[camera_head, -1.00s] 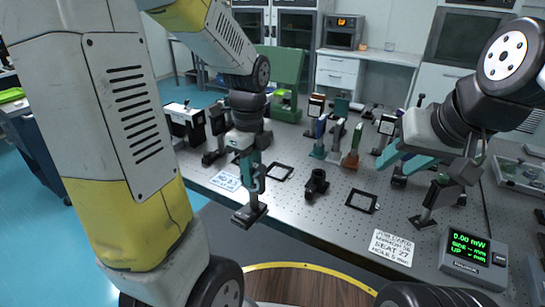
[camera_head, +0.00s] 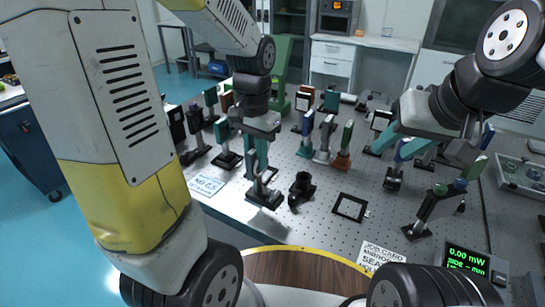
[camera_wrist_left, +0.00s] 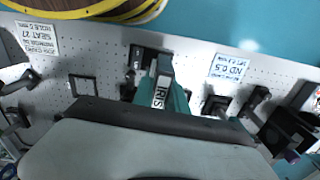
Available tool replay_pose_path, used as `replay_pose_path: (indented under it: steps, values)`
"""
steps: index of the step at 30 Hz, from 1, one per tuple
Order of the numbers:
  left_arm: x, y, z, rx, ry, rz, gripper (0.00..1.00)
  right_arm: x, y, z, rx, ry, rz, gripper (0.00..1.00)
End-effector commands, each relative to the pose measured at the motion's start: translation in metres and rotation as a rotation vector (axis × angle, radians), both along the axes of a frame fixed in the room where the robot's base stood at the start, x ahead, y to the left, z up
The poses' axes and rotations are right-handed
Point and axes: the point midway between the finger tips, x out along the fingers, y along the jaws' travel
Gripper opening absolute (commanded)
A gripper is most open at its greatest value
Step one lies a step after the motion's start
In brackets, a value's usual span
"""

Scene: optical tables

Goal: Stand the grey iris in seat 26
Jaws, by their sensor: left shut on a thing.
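My left gripper (camera_head: 257,160) is shut on the iris, its teal fingers around the upright post. The iris's black base (camera_head: 265,196) is at the lower end, over the front part of the table; I cannot tell whether it touches. In the left wrist view, the label IRIS faces me on the held iris (camera_wrist_left: 160,95) between the fingers. A square black frame (camera_head: 350,207) lies on the table to the right. Another dark frame (camera_head: 271,174) is partly hidden behind the iris. No seat number 26 is readable. My right gripper (camera_head: 402,143) is open, above the table's right half.
A black round-topped mount (camera_head: 302,186) stands just right of the iris. Several mounts stand behind, including a green-topped one (camera_head: 343,147). A job card (camera_head: 380,255) and an ND 0.5 card (camera_head: 207,185) lie near the front edge. A power meter (camera_head: 467,262) sits front right.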

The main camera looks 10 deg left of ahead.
Motion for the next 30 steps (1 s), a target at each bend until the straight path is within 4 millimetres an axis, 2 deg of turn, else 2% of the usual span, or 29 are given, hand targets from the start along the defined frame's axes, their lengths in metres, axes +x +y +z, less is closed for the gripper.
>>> replay_pose_path:
  steps: [4,8,14,21,24,30]
  values:
    - [0.004,0.000,0.000,0.000,-0.001,0.061,0.00,0.000,0.000,0.000,0.000,0.000,0.000,0.40]
    - [0.020,0.003,-0.002,0.000,0.000,0.071,0.00,0.000,0.000,0.000,0.000,0.000,0.000,0.40]
    - [0.058,0.010,-0.006,0.001,0.000,0.068,0.00,0.000,0.000,0.000,0.000,0.000,0.000,0.40]
    - [0.114,0.021,-0.011,0.001,0.000,0.068,0.00,0.000,0.000,0.000,0.000,0.000,0.000,0.40]
    - [0.132,0.024,-0.013,0.000,-0.002,0.068,0.00,0.000,0.000,0.000,0.000,0.000,0.000,0.40]
    - [0.149,0.027,-0.013,0.000,-0.002,0.066,0.00,0.000,0.000,0.000,0.000,0.000,0.000,0.40]
